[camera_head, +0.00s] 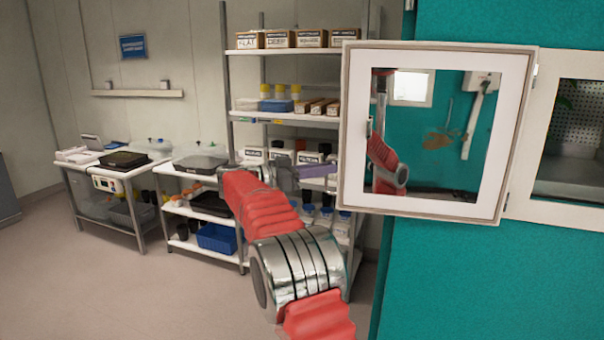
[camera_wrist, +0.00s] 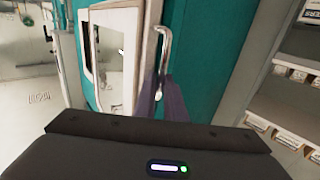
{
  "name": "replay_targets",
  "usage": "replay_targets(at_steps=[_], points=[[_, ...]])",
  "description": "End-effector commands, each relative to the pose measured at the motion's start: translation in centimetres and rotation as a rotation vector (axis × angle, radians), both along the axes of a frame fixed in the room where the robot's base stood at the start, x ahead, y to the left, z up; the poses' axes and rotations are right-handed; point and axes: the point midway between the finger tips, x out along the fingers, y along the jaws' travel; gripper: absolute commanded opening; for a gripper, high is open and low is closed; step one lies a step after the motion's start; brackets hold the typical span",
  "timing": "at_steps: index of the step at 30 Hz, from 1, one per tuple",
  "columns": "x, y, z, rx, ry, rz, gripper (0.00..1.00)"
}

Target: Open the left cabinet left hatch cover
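The hatch cover (camera_head: 440,52) is a white-framed window panel on the teal cabinet (camera_head: 480,270). It stands swung out, hinged at its right side, with its free edge reaching left past the cabinet. Its pane mirrors a red arm. In the wrist view the cover (camera_wrist: 118,60) carries a metal bar handle (camera_wrist: 165,45) along its edge. My gripper (camera_head: 330,170) is at the cover's free left edge. In the wrist view its purple fingers (camera_wrist: 160,92) are close together at the lower end of the handle. Whether they clasp it is unclear.
The hatch opening (camera_head: 572,130) shows a perforated wall inside. A shelf rack (camera_head: 285,52) with boxes and bottles stands behind my arm. Worktables (camera_head: 125,170) with trays line the wall to the left. The floor (camera_head: 110,285) at the front left is clear.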

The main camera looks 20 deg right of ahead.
Motion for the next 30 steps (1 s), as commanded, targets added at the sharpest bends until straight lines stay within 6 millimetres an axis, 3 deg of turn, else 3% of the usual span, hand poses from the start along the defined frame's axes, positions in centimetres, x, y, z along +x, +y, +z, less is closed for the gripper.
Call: replay_targets(at_steps=[5,11,30], points=[[-0.5,-0.6,0.0,0.002,0.0,-0.018,0.27],[-0.4,0.3,0.0,0.002,0.0,-0.018,0.27],[0.6,11.4,-0.2,-0.001,0.0,0.001,0.27]])
